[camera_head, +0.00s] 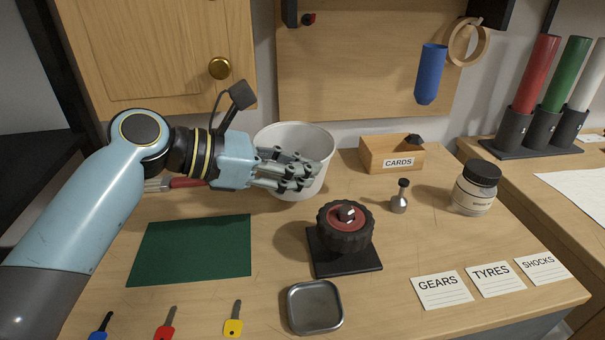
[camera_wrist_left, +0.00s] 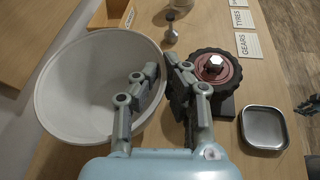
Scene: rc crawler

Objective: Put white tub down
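The white tub (camera_head: 296,136) stands upright at the back of the bench in the head view, its open mouth up. In the left wrist view the tub (camera_wrist_left: 85,85) fills the left side. My left gripper (camera_head: 305,178) is at the tub's front right rim. In the left wrist view its fingers (camera_wrist_left: 160,72) straddle the tub's wall, one inside and one outside, shut on the rim. The tub's base is partly hidden, so I cannot tell whether it touches the bench. What looks like my right gripper (camera_wrist_left: 309,105) shows small at the wrist view's right edge, its state unclear.
A black tyre with a red hub (camera_head: 345,228) sits on a dark stand in front of the tub. The green mat is bare.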

